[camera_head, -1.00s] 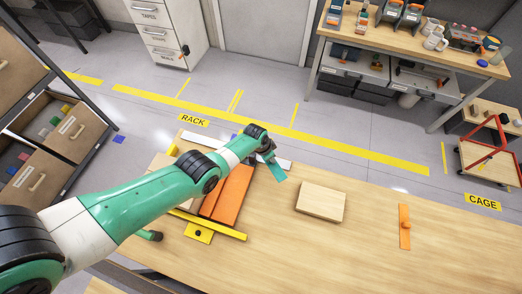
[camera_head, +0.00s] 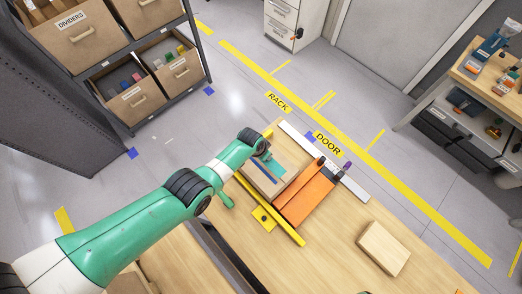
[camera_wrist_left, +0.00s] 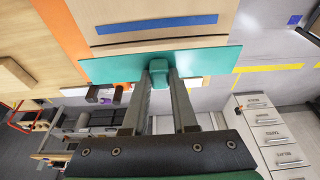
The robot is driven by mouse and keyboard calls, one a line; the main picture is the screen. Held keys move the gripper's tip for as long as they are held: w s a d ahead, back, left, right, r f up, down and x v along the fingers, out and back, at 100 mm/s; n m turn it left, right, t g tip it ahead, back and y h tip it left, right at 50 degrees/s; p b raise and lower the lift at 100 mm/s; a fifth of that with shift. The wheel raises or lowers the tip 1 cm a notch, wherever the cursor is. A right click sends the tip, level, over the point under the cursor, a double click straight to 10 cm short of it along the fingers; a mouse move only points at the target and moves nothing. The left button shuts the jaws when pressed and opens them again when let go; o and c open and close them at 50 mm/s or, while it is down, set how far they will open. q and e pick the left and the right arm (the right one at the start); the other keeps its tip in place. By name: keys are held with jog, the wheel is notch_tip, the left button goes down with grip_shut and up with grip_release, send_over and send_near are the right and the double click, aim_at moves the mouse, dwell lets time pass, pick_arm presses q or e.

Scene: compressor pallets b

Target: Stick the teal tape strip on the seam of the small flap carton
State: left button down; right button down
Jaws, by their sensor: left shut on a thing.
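My left gripper (camera_head: 266,155) is shut on the teal tape strip (camera_head: 274,167), seen at the carton's far end in the head view. In the left wrist view, the gripper (camera_wrist_left: 160,76) pinches the teal strip (camera_wrist_left: 110,67) near its middle, and the strip spans the picture crosswise. A light brown box (camera_head: 286,157), apparently the small flap carton, lies close by. It also shows in the left wrist view (camera_wrist_left: 120,12), with a blue stripe and a dark line roughly parallel to the strip. I cannot tell whether strip and carton touch. My right gripper is out of view.
An orange plate (camera_head: 305,198) lies right of the carton. A yellow bar (camera_head: 280,218) runs along the near left side and a white bar (camera_head: 345,182) along the far side. A light wooden block (camera_head: 384,248) lies on the table to the right, with bare surface between.

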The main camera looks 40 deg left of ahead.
pick_arm(q)
jog(key=shift+w+d, duration=0.1)
jog(key=shift+d, duration=0.05)
notch_tip(320, 180, down, 6)
jog(key=b, duration=0.5)
jog(key=shift+r, duration=0.2)
jog(key=shift+b, duration=0.3)
jog(key=shift+f, duration=0.2)
jog(key=shift+f+b, duration=0.6)
jog(key=shift+b, duration=0.1)
dwell(0.3)
jog(key=c, duration=0.6)
grip_release()
